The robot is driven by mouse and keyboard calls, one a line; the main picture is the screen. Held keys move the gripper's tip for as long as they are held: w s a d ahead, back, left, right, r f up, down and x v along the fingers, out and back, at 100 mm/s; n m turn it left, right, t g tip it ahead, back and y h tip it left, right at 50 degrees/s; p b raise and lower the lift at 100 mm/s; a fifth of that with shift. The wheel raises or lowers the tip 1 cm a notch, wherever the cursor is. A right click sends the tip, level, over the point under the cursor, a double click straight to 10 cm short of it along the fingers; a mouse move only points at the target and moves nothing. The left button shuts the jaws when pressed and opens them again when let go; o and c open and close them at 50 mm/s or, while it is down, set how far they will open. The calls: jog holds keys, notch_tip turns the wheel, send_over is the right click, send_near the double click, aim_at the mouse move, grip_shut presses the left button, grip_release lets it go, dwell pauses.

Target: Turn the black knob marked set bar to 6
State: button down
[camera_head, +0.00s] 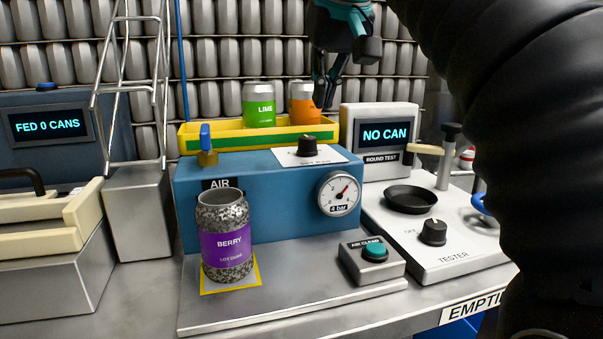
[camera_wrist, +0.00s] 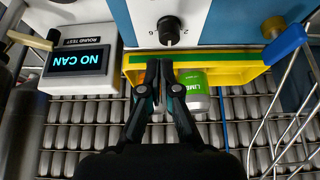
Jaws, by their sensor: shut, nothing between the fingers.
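The black knob (camera_head: 307,144) stands on a white label plate (camera_head: 330,157) on top of the blue air box (camera_head: 260,200). The plate's print is too small to read fully. The knob also shows in the wrist view (camera_wrist: 168,30), just beyond the fingertips. My gripper (camera_head: 321,102) is shut and empty, above and slightly behind the knob, apart from it. In the wrist view my gripper (camera_wrist: 159,64) lies over the yellow tray.
A yellow tray (camera_head: 225,140) behind the box holds a green lime can (camera_head: 258,104) and an orange can (camera_head: 304,103). A blue-handled valve (camera_head: 206,145) is left of the knob. A berry can (camera_head: 226,236) and air-clear button (camera_head: 375,251) stand in front. The tester (camera_head: 440,250) is right.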

jog(key=shift+f+b, duration=1.2)
jog(key=shift+f, duration=2.1)
jog(key=shift+a, duration=0.15)
jog(key=shift+s+a+r+p, duration=0.1)
jog(key=shift+s+a+p, duration=0.2)
jog(key=shift+a+p, duration=0.75)
jog(key=shift+s+a, duration=0.1)
jog(key=shift+s, duration=0.25)
jog(key=shift+r, duration=2.95)
